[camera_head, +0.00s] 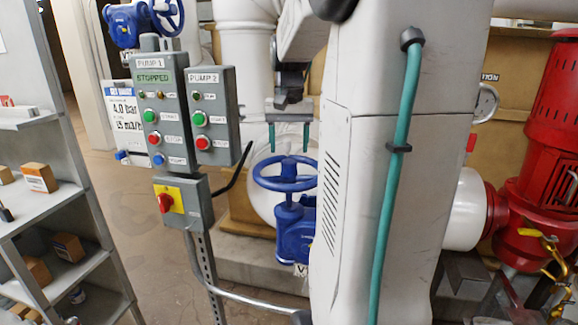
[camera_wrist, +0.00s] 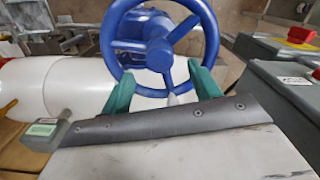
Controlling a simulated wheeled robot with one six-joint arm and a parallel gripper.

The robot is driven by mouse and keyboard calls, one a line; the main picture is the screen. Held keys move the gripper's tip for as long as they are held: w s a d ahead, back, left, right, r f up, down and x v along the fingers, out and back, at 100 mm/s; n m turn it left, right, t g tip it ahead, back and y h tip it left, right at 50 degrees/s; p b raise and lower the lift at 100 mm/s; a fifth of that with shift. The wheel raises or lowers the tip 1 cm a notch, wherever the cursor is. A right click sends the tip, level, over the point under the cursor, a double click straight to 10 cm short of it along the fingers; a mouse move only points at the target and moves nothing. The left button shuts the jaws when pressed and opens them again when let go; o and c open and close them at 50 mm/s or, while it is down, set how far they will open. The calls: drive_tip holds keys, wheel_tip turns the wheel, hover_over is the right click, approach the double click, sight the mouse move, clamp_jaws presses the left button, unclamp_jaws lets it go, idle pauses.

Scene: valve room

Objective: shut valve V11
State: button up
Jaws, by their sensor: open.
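A valve with a blue handwheel (camera_head: 280,186) on a blue body (camera_head: 292,228) stands beside a white pipe. Its tag (camera_head: 301,270) shows only a "V"; my arm hides the rest, so I cannot read whether it is V11. My gripper (camera_head: 289,138) is open and empty, its two teal fingers pointing down above this wheel, apparently apart from it. In the wrist view the wheel (camera_wrist: 160,54) lies ahead, with its lower rim between the teal fingers (camera_wrist: 160,74) in the picture. Contact is not clear there.
A grey pump control box (camera_head: 163,105) on a post stands left of the valve, with an isolator box (camera_head: 184,201) below. Another blue handwheel (camera_head: 168,14) is at upper left. Shelves (camera_head: 40,215) fill the left; a red machine (camera_head: 550,120) stands right. My arm blocks the middle right.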

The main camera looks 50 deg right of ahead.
sight(289, 161)
drive_tip(key=n, duration=0.6)
drive_tip(key=shift+n, duration=0.3)
drive_tip(key=n, duration=1.1)
drive_tip(key=shift+n, duration=0.3)
drive_tip(key=n, duration=0.6)
drive_tip(key=shift+n, duration=0.4)
drive_tip(key=shift+f, duration=3.3)
drive_tip(key=shift+c, duration=0.2)
